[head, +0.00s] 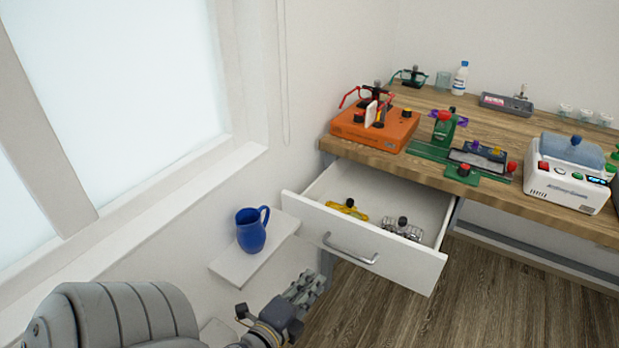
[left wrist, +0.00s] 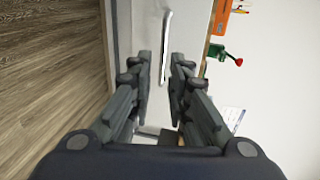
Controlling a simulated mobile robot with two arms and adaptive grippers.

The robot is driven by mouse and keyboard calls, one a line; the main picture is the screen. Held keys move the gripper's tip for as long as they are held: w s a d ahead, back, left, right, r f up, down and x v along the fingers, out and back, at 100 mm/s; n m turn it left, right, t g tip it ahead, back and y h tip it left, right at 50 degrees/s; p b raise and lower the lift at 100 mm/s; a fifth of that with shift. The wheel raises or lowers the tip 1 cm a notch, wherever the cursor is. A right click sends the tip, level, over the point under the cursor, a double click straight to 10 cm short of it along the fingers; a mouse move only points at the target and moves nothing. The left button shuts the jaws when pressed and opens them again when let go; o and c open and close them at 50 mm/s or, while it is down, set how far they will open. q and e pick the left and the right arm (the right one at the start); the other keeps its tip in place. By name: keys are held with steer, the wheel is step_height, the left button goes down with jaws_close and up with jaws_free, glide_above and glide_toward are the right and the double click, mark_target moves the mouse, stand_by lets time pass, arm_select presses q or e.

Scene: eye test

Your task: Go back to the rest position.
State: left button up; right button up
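My left gripper (head: 310,284) is low in front of the open drawer, below its handle in the head view. In the left wrist view its two fingers (left wrist: 163,68) stand apart with nothing held between them. The drawer (head: 395,253) is pulled out from under the wooden table and holds a yellow tool (head: 346,209) and a metal item (head: 403,229). The drawer's handle (head: 350,250) also shows beyond the fingertips in the left wrist view (left wrist: 165,45); I see no contact. My right gripper is not in view.
A blue mug (head: 250,234) stands on a small white wall shelf (head: 228,268), left of the gripper. The wooden table (head: 512,124) carries an orange box (head: 372,131), a green device (head: 444,128) and a white machine (head: 566,187). Floor at the lower right is clear.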

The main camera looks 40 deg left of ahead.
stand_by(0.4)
arm_select(q)
steer(key=s+d+f+n+g+h+p, duration=0.1)
steer(key=s+d+f+n+g, duration=0.25)
steer(key=f, duration=1.25)
steer(key=s+d+f+n+g+h, duration=0.25)
steer(key=s+f+n+g, duration=0.2)
steer(key=f, duration=1.05)
steer(key=s+d+f+n+g, duration=0.2)
steer(key=s+f+g, duration=0.1)
steer(key=s+f, duration=0.4)
steer(key=s+d+f+n+g+p, duration=0.1)
steer(key=s+d+f+n+g, duration=0.1)
steer(key=s+f, duration=0.6)
steer(key=s+g, duration=0.1)
steer(key=s, duration=0.5)
steer(key=shift+s+d+f+n, duration=0.15)
steer(key=shift+s+n, duration=0.1)
steer(key=shift+n, duration=0.15)
